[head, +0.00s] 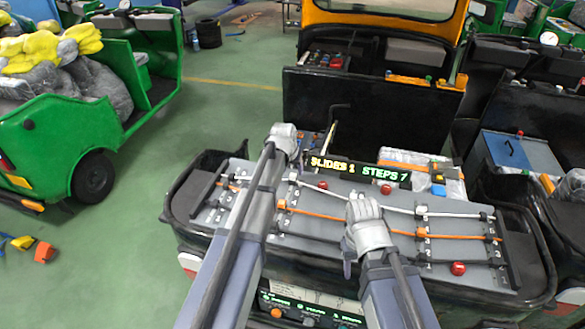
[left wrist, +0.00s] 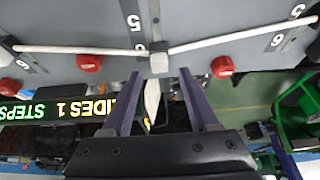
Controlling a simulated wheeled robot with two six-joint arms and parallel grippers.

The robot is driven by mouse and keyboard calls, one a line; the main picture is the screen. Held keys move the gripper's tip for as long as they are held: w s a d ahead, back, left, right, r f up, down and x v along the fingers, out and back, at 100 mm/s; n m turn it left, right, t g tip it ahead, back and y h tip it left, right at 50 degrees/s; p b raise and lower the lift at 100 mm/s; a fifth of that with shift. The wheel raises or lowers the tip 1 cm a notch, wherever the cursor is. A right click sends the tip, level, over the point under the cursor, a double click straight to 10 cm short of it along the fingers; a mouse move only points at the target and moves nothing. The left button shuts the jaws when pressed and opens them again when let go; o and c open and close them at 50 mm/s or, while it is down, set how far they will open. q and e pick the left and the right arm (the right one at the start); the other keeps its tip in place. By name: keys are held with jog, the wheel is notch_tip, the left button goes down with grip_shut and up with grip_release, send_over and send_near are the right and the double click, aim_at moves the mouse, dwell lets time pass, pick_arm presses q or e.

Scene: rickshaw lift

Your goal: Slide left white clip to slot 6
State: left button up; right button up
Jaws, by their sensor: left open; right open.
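The left white clip (left wrist: 158,60) sits on the white cable at the end of a numbered strip, close beside the printed 6 in the left wrist view. It also shows in the head view (head: 293,177), at the left strip. My left gripper (left wrist: 160,74) is open, its purple fingertips on either side of the clip in that picture; contact cannot be told. In the head view my left gripper (head: 284,145) is over the panel's far left, its fingers mostly hidden. My right gripper (head: 364,214) is open over the panel's middle; its fingertips are hard to make out.
Orange clip (head: 282,204) and right white clip (head: 421,211) sit on the panel (head: 325,222). Red knobs (head: 386,189) stand among the cables. A lit display (head: 360,172) reads SLIDES 1 STEPS 7. A green vehicle (head: 75,130) stands left, with open floor between.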

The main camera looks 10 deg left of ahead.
pick_arm(q)
jog(key=p+v, duration=0.4)
jog(key=v, duration=0.1)
jog(key=shift+r, duration=0.1)
pick_arm(e)
notch_tip(320, 180, up, 5)
jog(key=shift+f, duration=0.1)
pick_arm(q)
jog(key=s+d+f+g, duration=0.2)
jog(key=s+g, duration=0.2)
jog(key=s, duration=2.1)
jog(key=s+d+f+m+b, duration=0.1)
jog(key=d+f+b, duration=0.2)
jog(key=s+d+f+m+y+b, duration=0.1)
jog(key=s+d+f+b, duration=0.1)
jog(key=d+f+b, duration=0.1)
jog(key=s+d+f+m+b, duration=0.1)
jog(key=d+f+b, duration=0.3)
jog(key=shift+s+d+g+b, duration=0.15)
jog(key=shift+d+g+b, duration=0.15)
jog(key=shift+g, duration=0.1)
pick_arm(e)
notch_tip(320, 180, down, 10)
jog(key=shift+f, duration=0.3)
pick_arm(q)
jog(key=shift+s+d, duration=0.15)
jog(key=shift+d, duration=0.05)
